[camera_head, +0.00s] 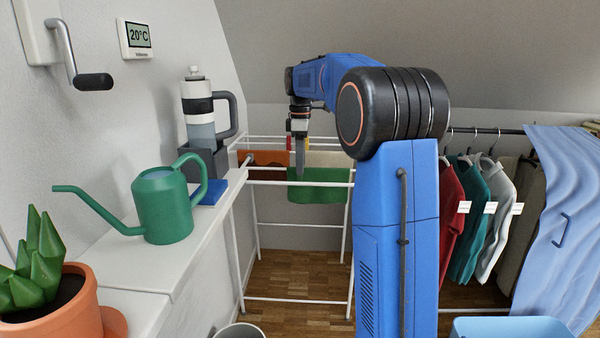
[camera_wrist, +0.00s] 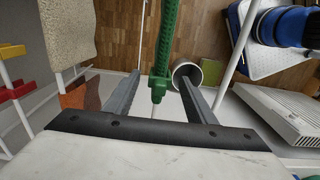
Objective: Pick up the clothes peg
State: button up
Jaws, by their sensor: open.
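My gripper (camera_head: 300,168) points down at the drying rack, close to the green cloth (camera_head: 318,190). In the wrist view my gripper (camera_wrist: 159,80) is open, one finger on each side. The same green cloth (camera_wrist: 167,35) shows there as a narrow strip over a rail. At its lower end, between the fingers, is a small green piece (camera_wrist: 158,87). It looks like the clothes peg, but I cannot be sure. It seems apart from both fingers. I make out no distinct peg in the head view.
The white drying rack (camera_head: 300,299) also bears an orange cloth (camera_head: 262,157) and a beige cloth (camera_head: 325,159). A watering can (camera_head: 165,205) and a potted plant (camera_head: 50,322) stand on the left ledge. A white bin (camera_wrist: 187,70) is on the floor. Shirts (camera_head: 470,215) hang at right.

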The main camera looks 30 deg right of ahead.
jog(key=shift+f, duration=1.05)
jog(key=c, duration=1.1)
notch_tip(320, 180, up, 10)
jog(key=shift+r, duration=0.1)
